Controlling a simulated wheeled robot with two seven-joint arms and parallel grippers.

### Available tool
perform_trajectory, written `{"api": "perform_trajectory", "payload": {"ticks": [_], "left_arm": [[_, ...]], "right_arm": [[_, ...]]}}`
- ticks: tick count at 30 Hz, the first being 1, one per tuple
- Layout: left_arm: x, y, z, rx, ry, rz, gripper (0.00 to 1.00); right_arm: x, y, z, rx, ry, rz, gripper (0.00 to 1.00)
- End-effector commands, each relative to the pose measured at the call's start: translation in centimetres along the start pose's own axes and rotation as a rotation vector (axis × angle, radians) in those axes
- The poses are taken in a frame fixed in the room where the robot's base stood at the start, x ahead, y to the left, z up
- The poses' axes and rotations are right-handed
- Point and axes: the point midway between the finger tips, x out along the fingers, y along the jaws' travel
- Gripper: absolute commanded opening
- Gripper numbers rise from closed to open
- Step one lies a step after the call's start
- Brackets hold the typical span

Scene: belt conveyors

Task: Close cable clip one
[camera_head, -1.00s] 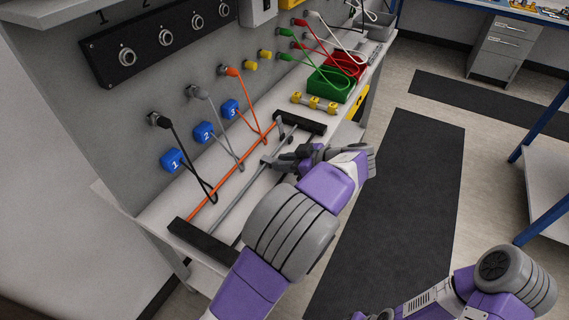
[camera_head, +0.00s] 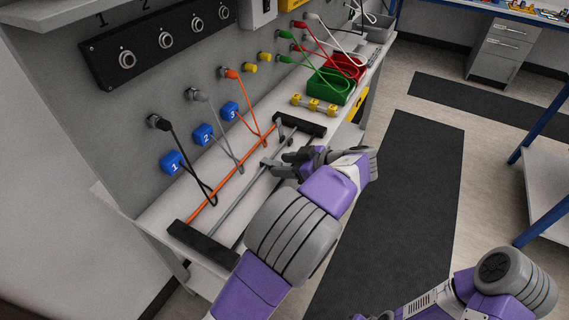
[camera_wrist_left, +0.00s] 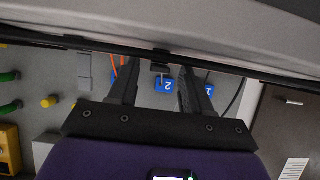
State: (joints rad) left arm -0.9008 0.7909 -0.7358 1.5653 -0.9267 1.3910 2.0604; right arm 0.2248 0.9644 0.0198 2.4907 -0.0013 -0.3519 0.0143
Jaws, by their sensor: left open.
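Cable clip one (camera_head: 172,162) is a blue block marked 1 on the grey panel, beside a hanging black cable (camera_head: 184,152). It also shows in the left wrist view (camera_wrist_left: 209,90), right of the blue clip marked 2 (camera_wrist_left: 166,84). Whether its lid is open is too small to tell. My left gripper (camera_head: 274,164) is over the front part of the bench, apart from the clip and to its right. Its fingers (camera_wrist_left: 158,85) are open and empty. My right gripper (camera_head: 378,316) is barely visible at the bottom edge; its fingers cannot be made out.
Blue clips two (camera_head: 203,134) and three (camera_head: 230,110) are on the panel, with grey and orange cables nearby. A rack with long rods and black end blocks (camera_head: 203,243) lies on the bench below. A green bin (camera_head: 329,87) and a yellow-ended part (camera_head: 314,104) are farther back.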

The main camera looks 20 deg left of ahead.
Motion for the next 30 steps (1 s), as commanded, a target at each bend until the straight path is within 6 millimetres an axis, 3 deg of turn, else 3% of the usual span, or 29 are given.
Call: {"api": "perform_trajectory", "payload": {"ticks": [6,12,30], "left_arm": [[-3.8,0.1,-0.2,0.001,0.001,0.005,0.49],[-6.4,0.0,-0.2,0.000,0.002,0.002,0.49],[-7.1,0.0,-0.1,0.000,0.001,0.002,0.49]], "right_arm": [[-1.3,-0.5,0.1,0.000,0.000,0.000,0.43],[-2.0,-0.8,0.1,0.000,0.000,0.000,0.43],[-2.1,-0.8,0.1,0.000,0.000,0.000,0.43]]}}
